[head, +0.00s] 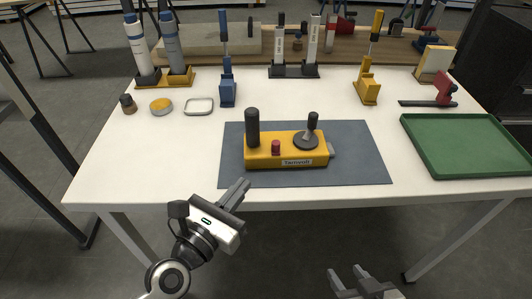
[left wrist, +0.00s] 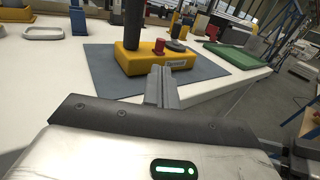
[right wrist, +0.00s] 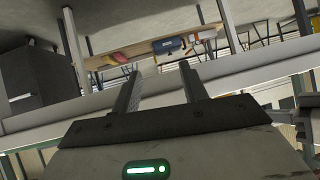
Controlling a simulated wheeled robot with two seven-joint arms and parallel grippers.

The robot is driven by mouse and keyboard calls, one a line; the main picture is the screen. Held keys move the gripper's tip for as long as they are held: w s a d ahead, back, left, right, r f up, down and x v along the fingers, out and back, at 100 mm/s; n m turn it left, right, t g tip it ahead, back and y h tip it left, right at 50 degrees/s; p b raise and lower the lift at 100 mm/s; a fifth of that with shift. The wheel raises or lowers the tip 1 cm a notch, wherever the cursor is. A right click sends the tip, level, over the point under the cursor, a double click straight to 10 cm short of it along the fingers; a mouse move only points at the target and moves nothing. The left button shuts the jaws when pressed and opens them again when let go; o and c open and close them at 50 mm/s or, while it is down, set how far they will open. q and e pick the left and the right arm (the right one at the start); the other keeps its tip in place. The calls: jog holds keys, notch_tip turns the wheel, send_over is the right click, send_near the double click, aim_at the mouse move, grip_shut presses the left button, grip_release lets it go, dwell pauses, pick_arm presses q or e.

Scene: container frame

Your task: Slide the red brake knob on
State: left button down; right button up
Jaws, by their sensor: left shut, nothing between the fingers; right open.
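A yellow control box (head: 262,160) sits on a dark grey mat (head: 360,165) on the white table. A short red knob (head: 276,147) stands on its top near the front, between a tall black handle (head: 252,127) and a black joystick (head: 310,130) on a round base. The left wrist view also shows the red knob (left wrist: 159,47). My left gripper (head: 243,185) is shut and empty, in front of the box at the table's front edge, apart from the knob. My right gripper (head: 349,272) is open and empty, low in front of the table; its fingers also show in the right wrist view (right wrist: 160,72).
A green tray (head: 425,160) lies at the right. Blue (head: 228,93) and yellow (head: 368,92) tool stands are behind the mat. The front left of the table is clear.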

aim_at(266, 157)
pick_arm(q)
jog(key=x, duration=1)
jog(key=shift+w+d+f+p, duration=0.1)
jog(key=shift+p, duration=0.3)
jog(key=shift+w, duration=1)
jog(key=shift+s+a, duration=0.15)
jog(key=shift+a, duration=0.05)
jog(key=shift+s+a, duration=0.15)
jog(key=shift+s, duration=0.2)
jog(key=b+v, duration=0.1)
jog(key=v, duration=1.2)
